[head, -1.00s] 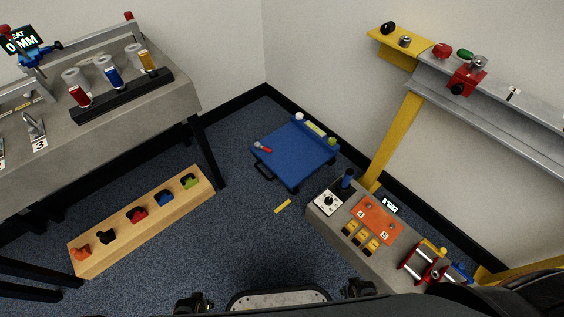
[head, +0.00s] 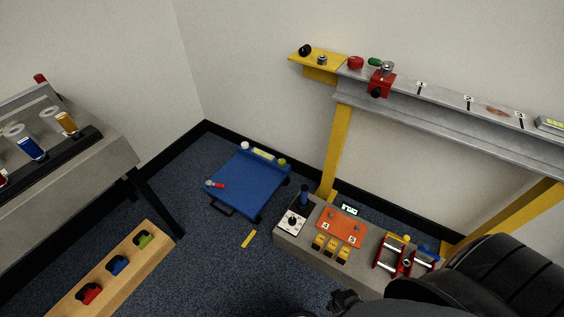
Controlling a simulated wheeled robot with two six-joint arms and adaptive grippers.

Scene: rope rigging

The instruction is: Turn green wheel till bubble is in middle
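A blue low platform (head: 245,184) stands on the floor in the head view, near the back wall. Along its far edge is a yellow-green level vial (head: 263,154). A white knob (head: 245,146) is at the vial's left end. A green round knob (head: 282,162), seemingly the green wheel, is at its right end. The bubble is too small to make out. No gripper shows clearly. Dark parts of mine fill the bottom right, well apart from the platform.
A grey console (head: 283,238) with an orange plate (head: 341,227) stands right of the platform. A steel beam (head: 440,109) on yellow legs runs above. A wooden rack (head: 101,272) and a grey bench (head: 100,165) are left. Carpet before the platform holds only a yellow strip (head: 249,239).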

